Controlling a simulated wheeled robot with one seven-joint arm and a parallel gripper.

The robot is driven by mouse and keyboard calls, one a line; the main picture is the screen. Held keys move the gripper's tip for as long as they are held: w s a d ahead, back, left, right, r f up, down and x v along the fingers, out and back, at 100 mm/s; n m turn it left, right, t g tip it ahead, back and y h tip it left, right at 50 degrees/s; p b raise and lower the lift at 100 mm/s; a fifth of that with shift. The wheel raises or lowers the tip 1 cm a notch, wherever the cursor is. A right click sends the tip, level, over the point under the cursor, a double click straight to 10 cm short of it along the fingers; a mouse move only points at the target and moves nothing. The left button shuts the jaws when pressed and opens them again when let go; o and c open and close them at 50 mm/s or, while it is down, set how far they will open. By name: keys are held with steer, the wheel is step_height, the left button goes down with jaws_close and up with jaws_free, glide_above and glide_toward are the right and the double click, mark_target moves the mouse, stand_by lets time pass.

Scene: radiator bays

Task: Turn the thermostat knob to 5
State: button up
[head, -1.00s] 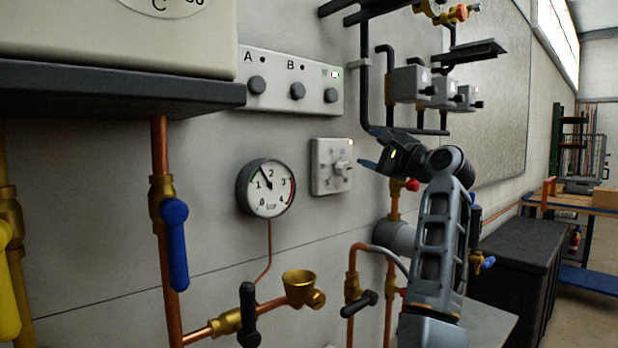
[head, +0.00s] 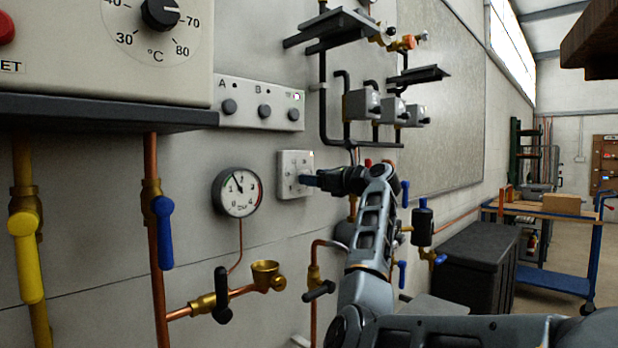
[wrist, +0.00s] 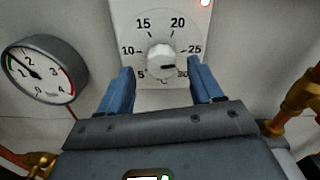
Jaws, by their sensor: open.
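The thermostat is a pale square plate on the wall, right of the gauge, in the head view (head: 287,162). In the wrist view its plate (wrist: 124,18) carries the marks 5, 10, 15, 20, 25 and 30, with 5 at the lower left. Its white round knob (wrist: 161,55) has a dark mark that points right, roughly toward 25 to 30. My gripper (wrist: 160,70) is open, its blue fingers on either side of the knob, with gaps between. In the head view my gripper (head: 308,180) is at the plate and hides most of the knob.
A round pressure gauge (head: 238,193) hangs left of the thermostat. A panel with buttons A and B (head: 248,112) is above. Pipes and a brass valve (head: 203,305) run below. Grey boxes on pipes (head: 362,104) stand out at the upper right.

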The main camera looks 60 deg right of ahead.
steer(key=shift+x, duration=1.1)
steer(key=c, duration=1.1)
